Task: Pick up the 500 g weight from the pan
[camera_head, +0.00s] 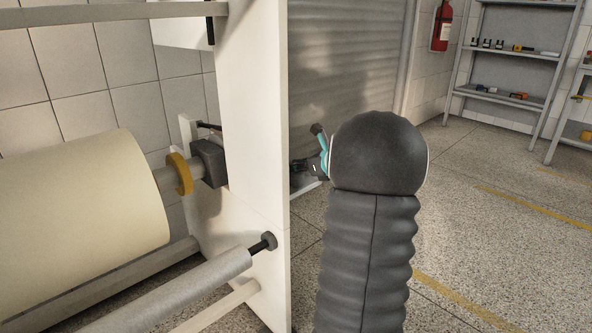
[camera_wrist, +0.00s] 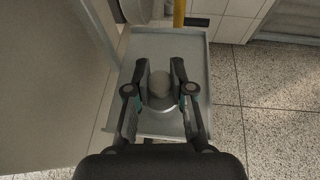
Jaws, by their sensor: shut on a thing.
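In the wrist view my gripper (camera_wrist: 160,82) is shut on the weight (camera_wrist: 159,90), a grey rounded piece between the two dark fingers. A wider grey base of the weight shows below its top. Beneath is the pan (camera_wrist: 190,45), a grey tray with a raised rim. I cannot tell whether the weight touches the pan. In the head view my dark arm hides most of my gripper, and the weight and pan are not visible there.
A white machine frame (camera_head: 252,120) stands left of my arm with a large cream paper roll (camera_head: 75,205) and a lower roller (camera_head: 170,295). A yellow post (camera_wrist: 179,14) rises behind the pan. Shelves (camera_head: 510,55) stand at the far right. Speckled floor (camera_head: 480,240) is clear on the right.

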